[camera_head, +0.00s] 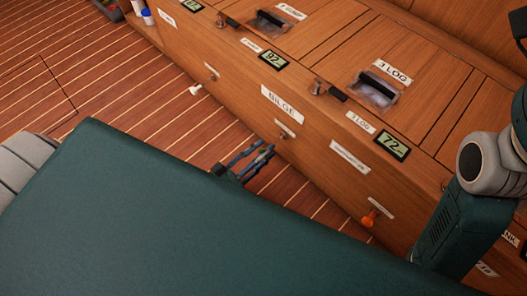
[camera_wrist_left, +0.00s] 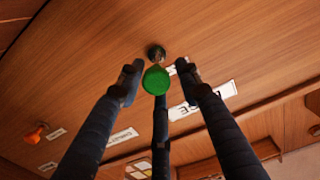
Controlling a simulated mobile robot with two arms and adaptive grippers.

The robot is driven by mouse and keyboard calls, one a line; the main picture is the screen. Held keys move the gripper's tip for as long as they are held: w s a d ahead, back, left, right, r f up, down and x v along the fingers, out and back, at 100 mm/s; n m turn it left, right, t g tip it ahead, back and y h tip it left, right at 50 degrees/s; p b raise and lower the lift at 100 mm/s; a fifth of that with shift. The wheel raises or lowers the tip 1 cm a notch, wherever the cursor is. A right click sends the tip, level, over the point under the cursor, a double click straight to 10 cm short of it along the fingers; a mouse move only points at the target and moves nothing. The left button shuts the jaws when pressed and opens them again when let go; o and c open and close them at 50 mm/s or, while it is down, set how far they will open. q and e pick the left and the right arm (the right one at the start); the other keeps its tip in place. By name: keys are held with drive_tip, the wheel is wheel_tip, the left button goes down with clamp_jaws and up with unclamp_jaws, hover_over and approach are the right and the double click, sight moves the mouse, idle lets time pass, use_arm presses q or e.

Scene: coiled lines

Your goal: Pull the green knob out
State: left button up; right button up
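The round green knob (camera_wrist_left: 156,80) sticks out from the wooden panel on a short dark mount in the left wrist view. My left gripper (camera_wrist_left: 158,78) is open, with its dark fingers spread around the knob. Gaps show between the knob and the two upper fingertips; the third finger rises just below it, and I cannot tell if it touches. In the head view, my left gripper (camera_head: 258,156) is just in front of the cabinet face, beyond a large dark green part of me, and its fingers largely hide the knob. My right gripper cannot be seen.
An orange knob (camera_head: 369,218) and a white knob (camera_head: 195,90) stick out from the same cabinet front. A BILGE label (camera_head: 283,104) is on the panel. Latches and displays line the top (camera_head: 440,85). Striped floor (camera_head: 90,60) is open at the left.

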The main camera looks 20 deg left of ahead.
use_arm(q)
drive_tip(key=shift+s+f, duration=0.1)
drive_tip(key=v, duration=1.2)
idle(0.4)
